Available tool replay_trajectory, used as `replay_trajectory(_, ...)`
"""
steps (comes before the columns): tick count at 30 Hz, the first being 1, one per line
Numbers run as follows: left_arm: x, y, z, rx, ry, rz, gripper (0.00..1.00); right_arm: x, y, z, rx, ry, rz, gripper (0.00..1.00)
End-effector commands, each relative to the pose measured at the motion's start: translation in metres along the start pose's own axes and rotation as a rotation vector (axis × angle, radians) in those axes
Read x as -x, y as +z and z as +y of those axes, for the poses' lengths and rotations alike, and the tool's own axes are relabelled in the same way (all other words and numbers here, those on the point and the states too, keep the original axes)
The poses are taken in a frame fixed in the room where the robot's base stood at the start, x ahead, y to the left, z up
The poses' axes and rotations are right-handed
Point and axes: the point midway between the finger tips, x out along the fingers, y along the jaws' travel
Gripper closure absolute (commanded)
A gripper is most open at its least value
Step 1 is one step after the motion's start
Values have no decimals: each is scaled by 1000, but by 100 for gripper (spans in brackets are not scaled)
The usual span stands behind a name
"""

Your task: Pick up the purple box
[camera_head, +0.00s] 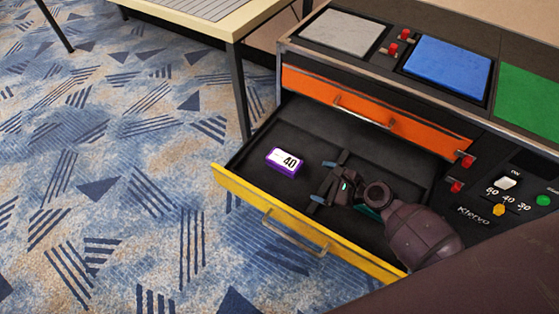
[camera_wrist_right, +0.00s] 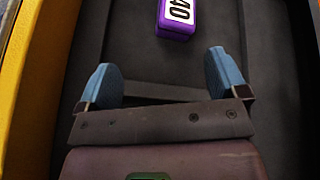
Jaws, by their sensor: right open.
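The purple box (camera_head: 284,162) has a white top label reading 40. It lies in the open drawer with the yellow front (camera_head: 300,228), left of my right gripper in the head view. My right gripper (camera_head: 329,178) is inside the drawer area, open and empty, its blue fingertips pointing toward the box with a gap between. In the right wrist view the purple box (camera_wrist_right: 176,18) is at the top edge, partly cut off, ahead of the open fingers (camera_wrist_right: 164,84) and slightly right of their middle. My left gripper is not in view.
Above the open drawer is a closed orange drawer (camera_head: 370,112). The cabinet top has grey, blue (camera_head: 448,68) and green panels, with red buttons and a knob panel at right. A table (camera_head: 235,30) stands behind. Patterned carpet lies clear at left.

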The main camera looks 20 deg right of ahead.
Motion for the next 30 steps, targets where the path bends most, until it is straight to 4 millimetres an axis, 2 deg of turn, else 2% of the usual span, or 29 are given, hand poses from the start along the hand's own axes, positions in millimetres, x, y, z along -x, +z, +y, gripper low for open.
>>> replay_trajectory(1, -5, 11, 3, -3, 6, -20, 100, -13, -13, 1, -112, 16, -11, 8)
replay_trajectory(6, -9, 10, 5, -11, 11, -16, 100, -35, -13, -18, -375, 27, -67, 8)
replay_trajectory(9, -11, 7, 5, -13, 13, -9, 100, -42, -11, -23, -440, 30, -84, 8)
replay_trajectory(19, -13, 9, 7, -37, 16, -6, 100, -85, -7, -24, -456, 31, -88, 8)
replay_trajectory(25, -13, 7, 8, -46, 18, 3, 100, -96, -5, -26, -453, 29, -89, 8)
replay_trajectory(30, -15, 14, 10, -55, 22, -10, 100, -111, -7, -26, -455, 31, -87, 8)
